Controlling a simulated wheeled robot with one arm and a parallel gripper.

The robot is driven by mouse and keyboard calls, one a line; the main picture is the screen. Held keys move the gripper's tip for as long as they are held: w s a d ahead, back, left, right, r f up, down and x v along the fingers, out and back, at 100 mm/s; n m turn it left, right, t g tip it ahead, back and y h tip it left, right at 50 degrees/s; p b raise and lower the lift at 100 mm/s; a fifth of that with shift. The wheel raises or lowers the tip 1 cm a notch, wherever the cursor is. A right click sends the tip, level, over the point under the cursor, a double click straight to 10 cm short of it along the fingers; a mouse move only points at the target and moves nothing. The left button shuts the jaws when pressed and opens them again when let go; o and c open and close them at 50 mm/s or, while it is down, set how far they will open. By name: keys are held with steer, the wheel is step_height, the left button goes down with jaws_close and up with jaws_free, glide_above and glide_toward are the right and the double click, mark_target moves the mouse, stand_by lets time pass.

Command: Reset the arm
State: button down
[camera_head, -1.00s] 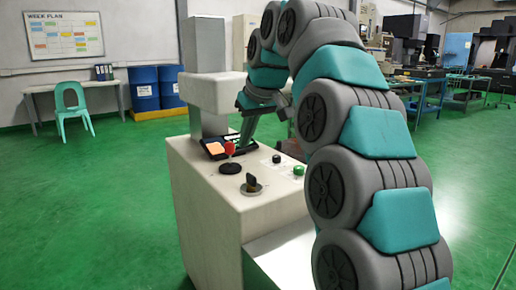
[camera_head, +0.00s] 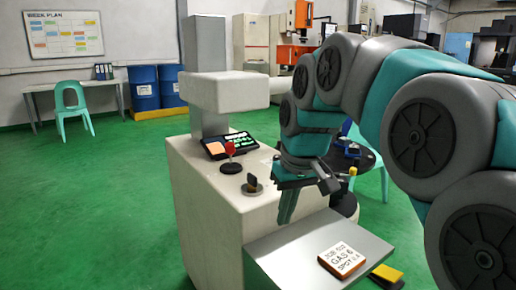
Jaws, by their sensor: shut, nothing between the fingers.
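My arm, teal and grey, reaches in from the right edge of the head camera view and bends down at its far end. My gripper (camera_head: 286,214) points downward and is shut and empty. It shows in front of the right side of the white machine (camera_head: 205,215), above the grey ledge (camera_head: 290,255). I cannot tell how far the fingertips are from the machine. The right part of the machine's top is hidden behind my arm.
The machine bears a red-knobbed joystick (camera_head: 230,150), a dark switch (camera_head: 252,184) and a small screen (camera_head: 228,145). A labelled block (camera_head: 341,260) lies on the ledge. A round dark table (camera_head: 352,158) stands behind my arm. The green floor (camera_head: 90,215) at left is clear.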

steer(key=s+d+f+m+g, duration=0.1)
steer(key=s+d+f, duration=0.2)
steer(key=s+f, duration=0.3)
steer(key=s+d+f+m+g+h, duration=0.1)
steer(key=s+d+f+m, duration=0.1)
steer(key=s+f, duration=0.5)
steer(key=s+d+f+m+g, duration=0.1)
steer(key=s+d+f, duration=0.3)
steer(key=s, duration=1)
step_height(320, 180, down, 2)
steer(key=shift+s+d+f+g, duration=0.25)
steer(key=shift+s+g, duration=0.15)
